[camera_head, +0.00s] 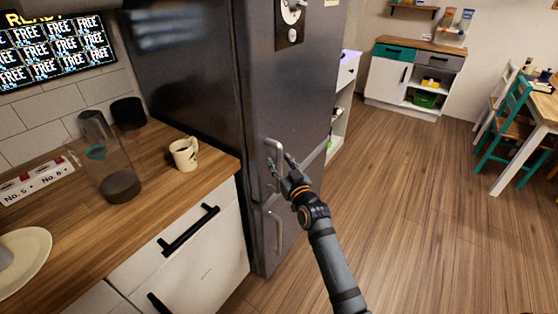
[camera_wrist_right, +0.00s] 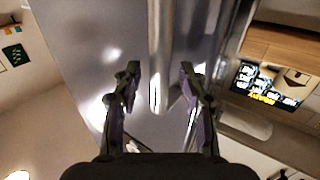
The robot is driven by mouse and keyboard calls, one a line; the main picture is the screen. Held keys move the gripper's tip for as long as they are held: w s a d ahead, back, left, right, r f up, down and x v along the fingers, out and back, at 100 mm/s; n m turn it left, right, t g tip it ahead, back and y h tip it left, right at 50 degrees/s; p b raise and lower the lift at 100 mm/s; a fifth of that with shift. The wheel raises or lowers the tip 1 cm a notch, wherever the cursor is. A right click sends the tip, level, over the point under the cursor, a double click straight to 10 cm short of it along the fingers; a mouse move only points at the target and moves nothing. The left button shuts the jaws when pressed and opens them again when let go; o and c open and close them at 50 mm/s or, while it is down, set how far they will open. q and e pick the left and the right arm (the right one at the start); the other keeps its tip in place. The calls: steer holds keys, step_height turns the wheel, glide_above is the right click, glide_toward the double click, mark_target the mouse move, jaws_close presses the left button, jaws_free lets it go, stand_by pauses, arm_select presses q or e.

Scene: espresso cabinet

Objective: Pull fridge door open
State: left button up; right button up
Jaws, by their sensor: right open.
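The dark grey fridge (camera_head: 292,90) stands behind the end of the counter, and its doors look shut. A vertical metal handle (camera_head: 272,148) is on the upper door, and a second handle (camera_head: 275,232) is on the lower door. My right gripper (camera_head: 283,165) is at the upper handle and partly covers it. In the right wrist view my right gripper (camera_wrist_right: 160,70) is open, with the handle bar (camera_wrist_right: 161,40) showing between its two fingers. Neither finger clearly touches the bar. My left gripper is not in view.
A wooden counter (camera_head: 155,200) at the left holds a mug (camera_head: 185,153), a glass jug (camera_head: 110,165) and a plate (camera_head: 25,258). Black drawer handles (camera_head: 190,230) stick out below. The wooden floor (camera_head: 400,190) right of the fridge is clear. Chairs and a table stand farther right.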

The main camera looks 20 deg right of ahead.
steer(key=shift+w+a, duration=0.1)
steer(key=shift+w, duration=0.75)
jaws_close()
